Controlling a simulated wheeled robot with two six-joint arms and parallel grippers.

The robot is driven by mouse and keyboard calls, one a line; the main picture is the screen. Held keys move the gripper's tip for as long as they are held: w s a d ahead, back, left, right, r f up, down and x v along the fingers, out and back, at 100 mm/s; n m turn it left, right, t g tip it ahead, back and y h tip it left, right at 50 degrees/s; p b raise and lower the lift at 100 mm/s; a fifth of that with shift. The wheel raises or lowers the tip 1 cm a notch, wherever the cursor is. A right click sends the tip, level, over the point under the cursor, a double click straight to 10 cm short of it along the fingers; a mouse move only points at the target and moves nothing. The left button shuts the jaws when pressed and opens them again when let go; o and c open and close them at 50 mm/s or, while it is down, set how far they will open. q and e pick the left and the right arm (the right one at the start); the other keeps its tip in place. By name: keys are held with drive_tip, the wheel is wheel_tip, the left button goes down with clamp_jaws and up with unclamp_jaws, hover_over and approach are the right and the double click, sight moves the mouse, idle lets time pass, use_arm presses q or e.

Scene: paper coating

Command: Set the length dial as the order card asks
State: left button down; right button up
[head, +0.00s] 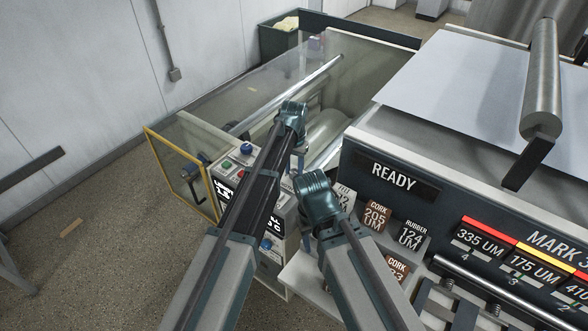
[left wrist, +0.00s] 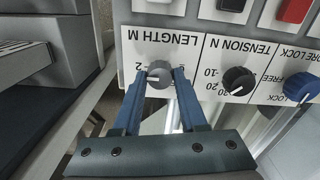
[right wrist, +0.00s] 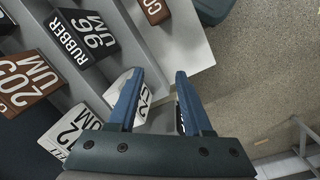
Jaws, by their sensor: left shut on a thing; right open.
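The length dial (left wrist: 159,72) is a round grey knob with a white line, on a white panel marked LENGTH M, upside down in the left wrist view. Its white line points left in that view, a little below the printed 2; other figures are hidden. My left gripper (left wrist: 157,78) has its two blue fingers on either side of the knob, shut on it. In the head view my left wrist (head: 292,115) covers the dial. My right gripper (right wrist: 158,82) is open and empty, above shelves of labelled blocks. I cannot make out an order card.
A black tension knob (left wrist: 238,80) and a blue core lock knob (left wrist: 299,89) sit beside the dial. Labelled blocks, such as the rubber 96 block (right wrist: 90,35), stand near my right gripper. A READY display (head: 394,177) and a yellow-framed guard (head: 182,175) are close.

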sight(294, 171)
use_arm(q)
drive_tip(key=shift+c, duration=2.2)
unclamp_jaws()
wheel_tip(294, 171, up, 14)
drive_tip(key=p, duration=1.3)
drive_tip(key=shift+p, duration=0.4)
drive_tip(key=shift+f, duration=0.15)
